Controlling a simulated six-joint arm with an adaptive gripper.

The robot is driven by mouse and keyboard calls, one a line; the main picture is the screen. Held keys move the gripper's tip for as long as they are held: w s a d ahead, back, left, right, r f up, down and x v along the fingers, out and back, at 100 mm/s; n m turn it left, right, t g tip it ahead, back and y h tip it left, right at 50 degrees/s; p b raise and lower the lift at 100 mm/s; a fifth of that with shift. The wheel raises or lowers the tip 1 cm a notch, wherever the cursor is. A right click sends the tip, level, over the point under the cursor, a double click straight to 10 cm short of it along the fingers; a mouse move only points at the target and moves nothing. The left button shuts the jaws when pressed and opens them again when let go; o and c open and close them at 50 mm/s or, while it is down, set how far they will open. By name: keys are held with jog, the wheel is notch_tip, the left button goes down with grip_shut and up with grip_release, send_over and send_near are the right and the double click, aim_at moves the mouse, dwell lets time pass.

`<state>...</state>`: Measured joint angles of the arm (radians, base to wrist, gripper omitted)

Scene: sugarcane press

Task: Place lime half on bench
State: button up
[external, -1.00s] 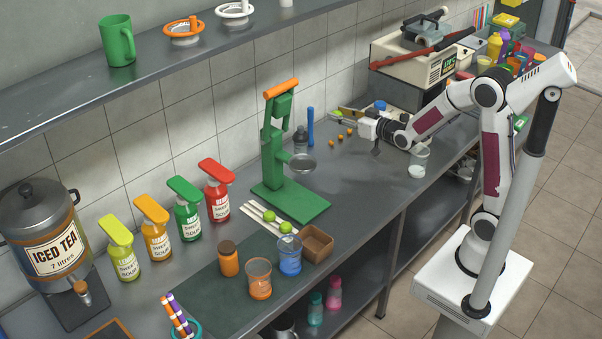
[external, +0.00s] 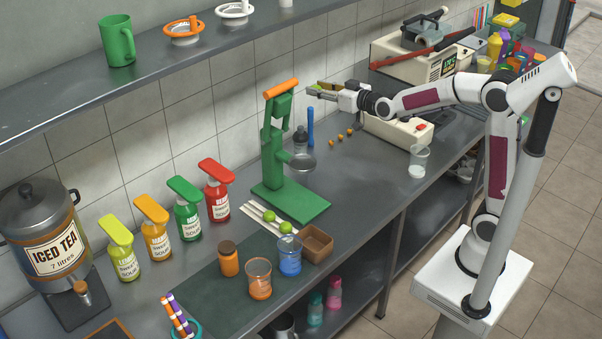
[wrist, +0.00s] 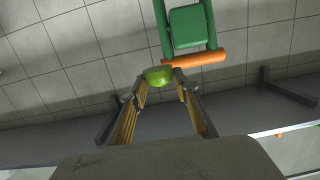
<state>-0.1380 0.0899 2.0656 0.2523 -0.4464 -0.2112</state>
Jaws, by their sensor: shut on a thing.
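My gripper (external: 322,91) is raised above the bench, just right of the green press's orange handle. It is shut on the lime half (wrist: 157,77), a small green piece between the fingertips in the wrist view (wrist: 163,80). In the external view the lime half is tiny, at the fingertips near the press top. The grey metal bench (external: 375,180) lies well below the gripper. The press (external: 276,150) stands upright on it.
Small orange pieces (external: 341,138) lie on the bench below my gripper. A blue upright tool (external: 310,126) and a glass (external: 418,162) stand nearby. Two green limes (external: 285,227) lie left of a brown box (external: 317,243).

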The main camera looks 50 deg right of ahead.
jog(key=w+a+r, duration=0.2)
jog(key=a+r, duration=0.1)
jog(key=a, duration=1.1)
jog(key=w+a+r, duration=0.1)
jog(key=a+r, duration=0.2)
jog(key=a, duration=1.1)
jog(key=s+a+f, duration=0.3)
jog(key=s+a, duration=0.3)
jog(key=a, duration=0.3)
jog(key=s+a+f, duration=0.3)
jog(key=s+a, duration=0.2)
jog(key=a, duration=0.3)
jog(key=s+a+f, duration=0.4)
jog(key=s+a, duration=0.2)
jog(key=a, duration=0.3)
notch_tip(320, 180, down, 28)
jog(key=shift+s+f, duration=0.25)
jog(key=shift+s, duration=0.05)
jog(key=shift+f, duration=0.15)
jog(key=shift+f, duration=3)
